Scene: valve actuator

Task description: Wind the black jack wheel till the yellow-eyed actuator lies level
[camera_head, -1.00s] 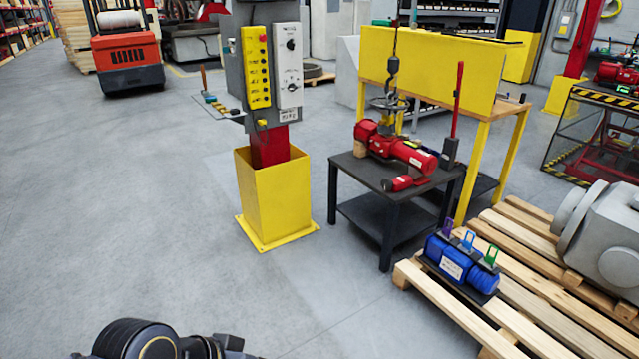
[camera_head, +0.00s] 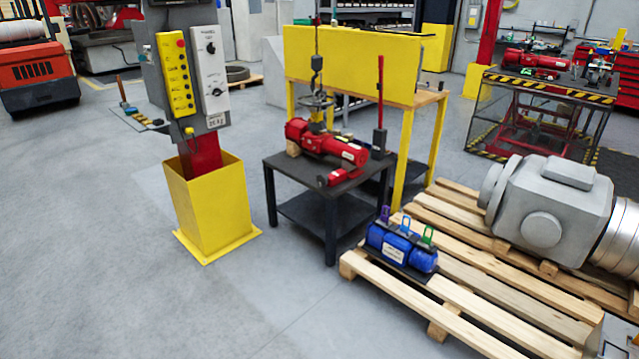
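A red actuator (camera_head: 325,143) lies tilted on a black table, propped on a wooden block (camera_head: 293,148). A dark handwheel (camera_head: 316,100) shows just above it, below a hanging hook (camera_head: 316,63); I cannot tell whether it is the jack wheel. A blue actuator (camera_head: 397,249) with purple, blue and green eyes lies on a pallet. Another red actuator (camera_head: 535,61) is on a hazard-striped lift table at the upper right, near small yellow parts (camera_head: 617,40). Neither gripper is in view.
The black table (camera_head: 262,166) stands mid-view beside a yellow-legged bench (camera_head: 404,160). A control post in a yellow base (camera_head: 218,215) is left of it. The pallet (camera_head: 480,325) carries a big grey valve body (camera_head: 545,215). The lift table (camera_head: 550,93) is behind. Floor at lower left is clear.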

